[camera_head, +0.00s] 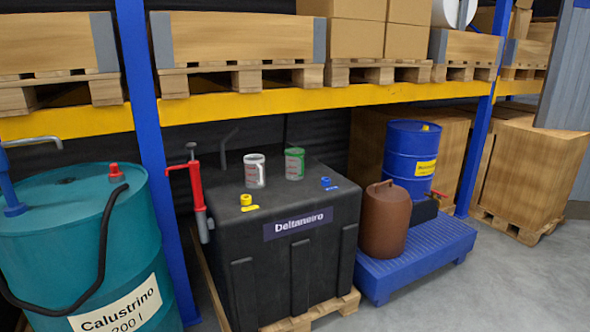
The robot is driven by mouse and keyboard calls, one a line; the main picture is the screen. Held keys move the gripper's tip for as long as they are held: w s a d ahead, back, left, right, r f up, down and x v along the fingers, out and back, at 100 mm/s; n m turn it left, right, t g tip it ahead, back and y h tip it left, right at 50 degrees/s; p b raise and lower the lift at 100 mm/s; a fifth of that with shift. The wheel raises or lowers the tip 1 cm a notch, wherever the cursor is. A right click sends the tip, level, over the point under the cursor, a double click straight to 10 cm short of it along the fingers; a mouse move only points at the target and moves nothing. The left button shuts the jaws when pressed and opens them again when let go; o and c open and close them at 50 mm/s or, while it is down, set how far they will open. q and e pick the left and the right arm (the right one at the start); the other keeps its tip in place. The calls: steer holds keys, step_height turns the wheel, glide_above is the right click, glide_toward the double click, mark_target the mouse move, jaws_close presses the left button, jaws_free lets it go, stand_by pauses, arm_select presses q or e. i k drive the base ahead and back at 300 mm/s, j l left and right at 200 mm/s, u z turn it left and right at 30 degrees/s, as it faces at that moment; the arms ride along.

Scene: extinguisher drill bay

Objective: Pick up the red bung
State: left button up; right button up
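A red bung (116,172) sits on the top of the teal drum (60,210), towards the right side of its lid, at the left of the head view. A black hose runs down from near the bung across the drum's front. The drum's label reads "Calustrino". Neither of my grippers shows in this view.
A blue pump with a grey spout (35,141) stands at the drum's left. A blue rack post (152,150) rises just right of the drum. Beyond it stand a red hand pump (196,188), a black tank (300,262) with two jugs on top, and a brown container (385,220).

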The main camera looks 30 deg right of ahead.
mark_target(113, 167)
steer(key=u, duration=0.4)
steer(key=i+l+u, duration=0.2)
steer(key=i+u, duration=0.2)
steer(key=i+l+u, duration=0.4)
steer(key=k+j, duration=0.05)
